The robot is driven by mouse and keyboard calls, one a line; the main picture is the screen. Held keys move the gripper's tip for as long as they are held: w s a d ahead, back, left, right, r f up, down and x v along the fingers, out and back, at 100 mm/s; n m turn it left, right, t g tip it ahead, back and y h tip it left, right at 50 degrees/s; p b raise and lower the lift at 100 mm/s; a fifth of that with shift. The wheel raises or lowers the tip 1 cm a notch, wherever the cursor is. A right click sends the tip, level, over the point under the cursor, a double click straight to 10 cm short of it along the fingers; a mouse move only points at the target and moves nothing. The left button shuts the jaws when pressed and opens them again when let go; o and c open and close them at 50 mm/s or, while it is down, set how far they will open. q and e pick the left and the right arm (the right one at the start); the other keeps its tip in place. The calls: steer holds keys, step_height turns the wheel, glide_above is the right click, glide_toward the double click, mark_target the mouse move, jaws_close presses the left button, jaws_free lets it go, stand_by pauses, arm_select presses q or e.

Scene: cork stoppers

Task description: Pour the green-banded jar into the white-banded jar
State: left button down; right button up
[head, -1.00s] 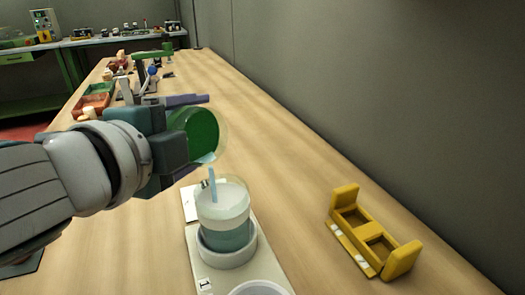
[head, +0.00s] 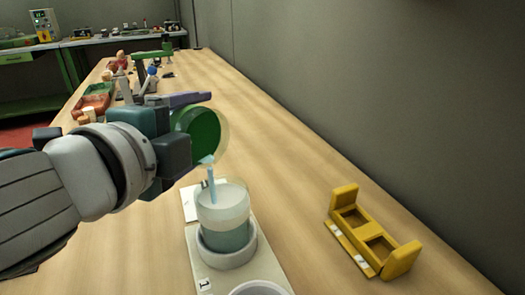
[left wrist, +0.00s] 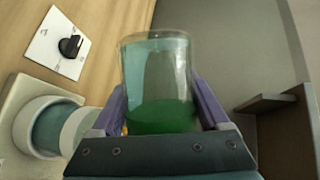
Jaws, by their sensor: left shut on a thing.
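My left gripper (head: 190,128) is shut on the green-banded jar (head: 209,127), which is tipped on its side with its mouth toward the right, above and slightly left of the white-banded jar. A thin pale blue stream (head: 211,183) runs down from it into the white-banded jar (head: 221,208). That jar stands upright in a round grey holder and holds bluish liquid. In the left wrist view, the green-banded jar (left wrist: 158,85) sits between the purple fingers (left wrist: 160,105), and the white-banded jar (left wrist: 78,131) shows at the lower left. My right gripper is not in view.
The white-banded jar's holder (head: 226,250) is on a pale base plate marked 1, with another round holder (head: 260,289) in front. A yellow rack (head: 370,233) stands at the right. A white card with a black knob (left wrist: 70,46) lies nearby. Small items and red trays crowd the bench's far end.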

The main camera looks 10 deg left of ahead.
arm_select(q)
steer(key=shift+d+r+m+t, duration=0.1)
steer(key=shift+r+m+t, duration=0.2)
steer(key=shift+m, duration=0.1)
stand_by(0.7)
steer(key=shift+f, duration=0.2)
